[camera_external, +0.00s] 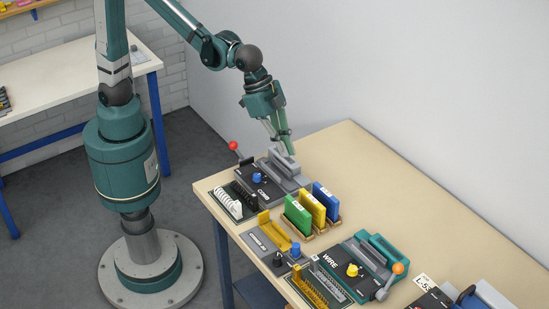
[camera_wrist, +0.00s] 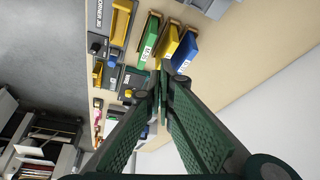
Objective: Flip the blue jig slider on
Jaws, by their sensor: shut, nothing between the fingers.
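A grey jig (camera_external: 261,240) with a yellow fence lies on the table's near side. It has a black knob (camera_external: 278,259) and a blue slider (camera_external: 296,250) side by side on its front part. In the wrist view the jig (camera_wrist: 105,20) is at the upper left, with the blue slider (camera_wrist: 113,59) beside the black knob. I cannot tell the slider's setting. My gripper (camera_external: 286,152) is shut and empty, above or close to the grey comb machine, well away from the jig. In the wrist view its fingertips (camera_wrist: 161,72) meet near the centre.
The comb machine (camera_external: 250,183) has its own blue knob and a red-ball lever (camera_external: 233,145). Green (camera_external: 298,215), yellow (camera_external: 312,207) and blue (camera_external: 326,200) upright blocks stand between my gripper and the jig. A teal wire machine (camera_external: 345,262) is to the right. The table's back is clear.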

